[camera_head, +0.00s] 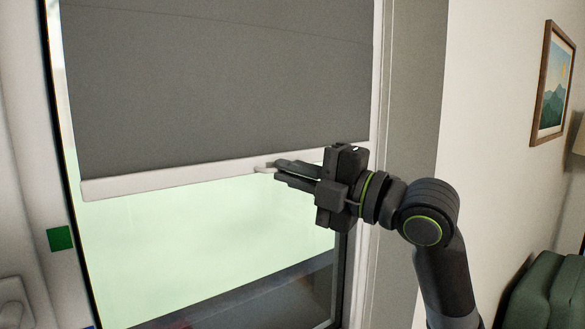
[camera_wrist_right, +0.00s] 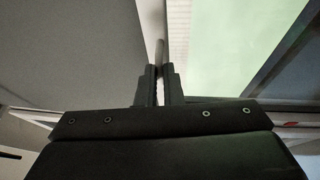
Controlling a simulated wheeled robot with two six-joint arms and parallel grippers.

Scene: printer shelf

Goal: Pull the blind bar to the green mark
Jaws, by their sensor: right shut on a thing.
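A grey roller blind (camera_head: 215,75) hangs over the window, with a white blind bar (camera_head: 150,181) along its lower edge. A green mark (camera_head: 60,238) is on the left window frame, lower than the bar's left end. My right gripper (camera_head: 271,168) is at the bar, right of its middle, shut on a small pale handle (camera_head: 262,168) of the bar. In the right wrist view the fingers (camera_wrist_right: 160,85) are close together, with the pale handle (camera_wrist_right: 159,50) between their tips. The grey blind (camera_wrist_right: 75,50) fills the left of that view. My left gripper is not in view.
The pale green window pane (camera_head: 200,245) shows below the bar. A blue patch (camera_head: 88,327) is at the bottom edge, below the green mark. A framed picture (camera_head: 553,82) hangs on the right wall, and a dark green seat (camera_head: 548,292) stands at lower right.

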